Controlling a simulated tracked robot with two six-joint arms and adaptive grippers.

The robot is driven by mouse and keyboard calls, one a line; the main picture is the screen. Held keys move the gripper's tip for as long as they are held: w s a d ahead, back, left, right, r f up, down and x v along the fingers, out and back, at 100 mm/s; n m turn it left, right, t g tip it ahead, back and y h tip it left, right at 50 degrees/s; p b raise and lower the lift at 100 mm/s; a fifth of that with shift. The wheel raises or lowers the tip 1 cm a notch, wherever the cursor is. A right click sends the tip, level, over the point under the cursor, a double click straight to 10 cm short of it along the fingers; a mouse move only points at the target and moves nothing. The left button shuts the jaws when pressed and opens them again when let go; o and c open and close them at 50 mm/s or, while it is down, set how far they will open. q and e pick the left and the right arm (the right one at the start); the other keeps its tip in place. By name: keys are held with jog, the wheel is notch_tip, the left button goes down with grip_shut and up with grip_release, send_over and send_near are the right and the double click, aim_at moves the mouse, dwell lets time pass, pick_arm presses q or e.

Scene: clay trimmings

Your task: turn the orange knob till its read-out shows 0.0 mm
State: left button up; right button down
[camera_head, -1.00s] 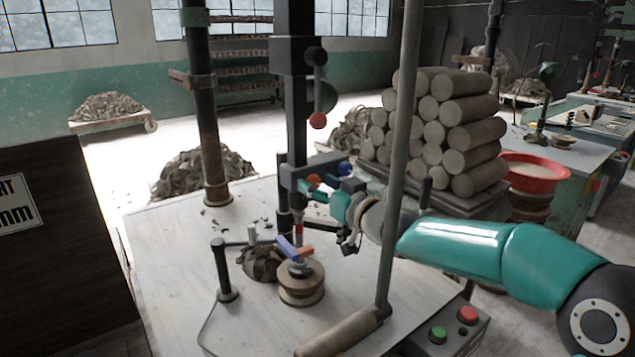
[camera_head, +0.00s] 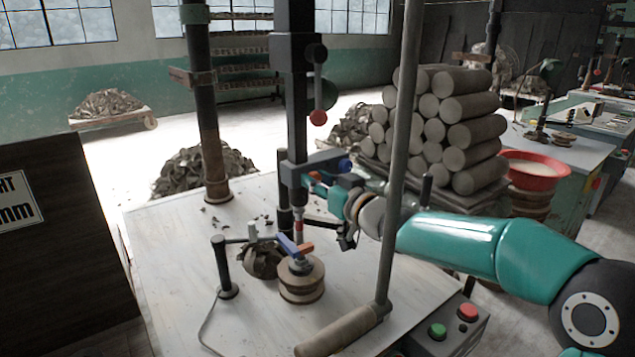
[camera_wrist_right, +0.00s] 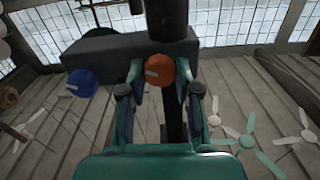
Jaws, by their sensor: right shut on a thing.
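The orange knob (camera_wrist_right: 160,70) is on the front of a dark block (camera_wrist_right: 112,50) in the right wrist view. A pale mark shows on its face. My right gripper (camera_wrist_right: 160,76) is shut on it, with one finger on each side. I cannot see a read-out value. My left gripper is not in view.
A grey upright bar (camera_head: 398,150) stands close in front of my right wrist. Below the block are round discs (camera_head: 302,285) and a clay lump (camera_head: 262,262) on the pale table (camera_head: 170,260). Stacked clay rolls (camera_head: 465,110) stand behind on the right.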

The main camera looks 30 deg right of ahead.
jog(key=n+b, duration=0.3)
jog(key=n, duration=0.3)
jog(key=n+b, duration=0.3)
jog(key=n, duration=0.4)
jog(key=f+n+b, duration=0.1)
jog(key=n+b, duration=0.2)
jog(key=n, duration=0.3)
jog(key=shift+a+n, duration=0.25)
jog(key=shift+n, duration=0.15)
dwell(0.5)
jog(key=c, duration=1)
grip_release()
jog(key=shift+c, duration=0.2)
jog(key=shift+o, duration=1.1)
jog(key=shift+r, duration=0.2)
